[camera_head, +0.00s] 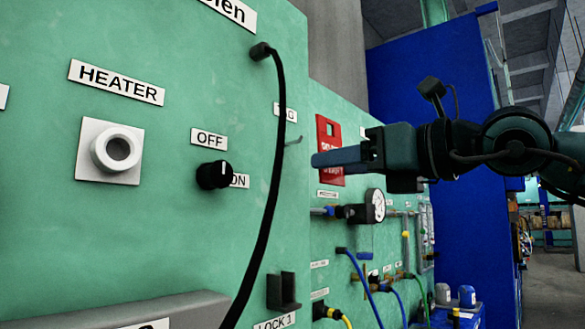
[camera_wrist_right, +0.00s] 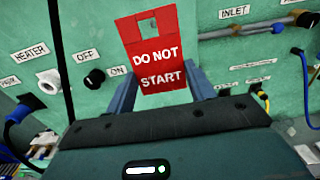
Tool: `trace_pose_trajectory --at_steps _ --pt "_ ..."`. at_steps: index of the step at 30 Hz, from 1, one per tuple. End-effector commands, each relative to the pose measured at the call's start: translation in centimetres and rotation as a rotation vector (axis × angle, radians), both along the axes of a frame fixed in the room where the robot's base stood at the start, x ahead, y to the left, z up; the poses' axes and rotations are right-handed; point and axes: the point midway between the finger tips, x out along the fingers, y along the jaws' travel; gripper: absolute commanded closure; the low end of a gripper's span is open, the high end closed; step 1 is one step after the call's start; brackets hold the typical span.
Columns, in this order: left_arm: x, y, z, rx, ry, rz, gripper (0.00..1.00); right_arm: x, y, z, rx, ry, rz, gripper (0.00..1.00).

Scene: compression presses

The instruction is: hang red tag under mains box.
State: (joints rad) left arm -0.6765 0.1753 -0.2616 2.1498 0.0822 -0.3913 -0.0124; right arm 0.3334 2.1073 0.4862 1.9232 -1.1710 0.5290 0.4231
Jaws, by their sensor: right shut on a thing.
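The red tag (camera_head: 330,130) reads "DO NOT START" in the right wrist view (camera_wrist_right: 158,62) and has a square hole near its top. My right gripper (camera_head: 318,160) is shut on the tag's lower part, and the tag stands upright above the fingers. A small metal hook (camera_head: 294,140) sticks out of the green panel, left of the tag, under a label (camera_head: 284,112) partly covered by a black cable. The tag appears apart from the hook. No box marked mains can be made out. My left gripper is not in view.
The black cable (camera_head: 270,190) hangs from a plug in front of the panel, left of the hook. A white heater button (camera_head: 115,150), a black OFF/ON knob (camera_head: 214,175) and a black bracket (camera_head: 284,291) are on the panel. A gauge (camera_head: 376,206) and hoses are below my right gripper.

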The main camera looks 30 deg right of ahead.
Motion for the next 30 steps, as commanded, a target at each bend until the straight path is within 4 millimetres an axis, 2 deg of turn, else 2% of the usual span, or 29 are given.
trace_pose_trajectory --at_steps 15,30 --pt "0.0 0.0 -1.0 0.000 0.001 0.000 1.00 -2.8 -1.1 -0.1 0.000 -0.001 0.001 0.59" --pt "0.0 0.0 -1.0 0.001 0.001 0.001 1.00 -3.0 -1.2 0.0 0.000 0.001 0.001 0.59"
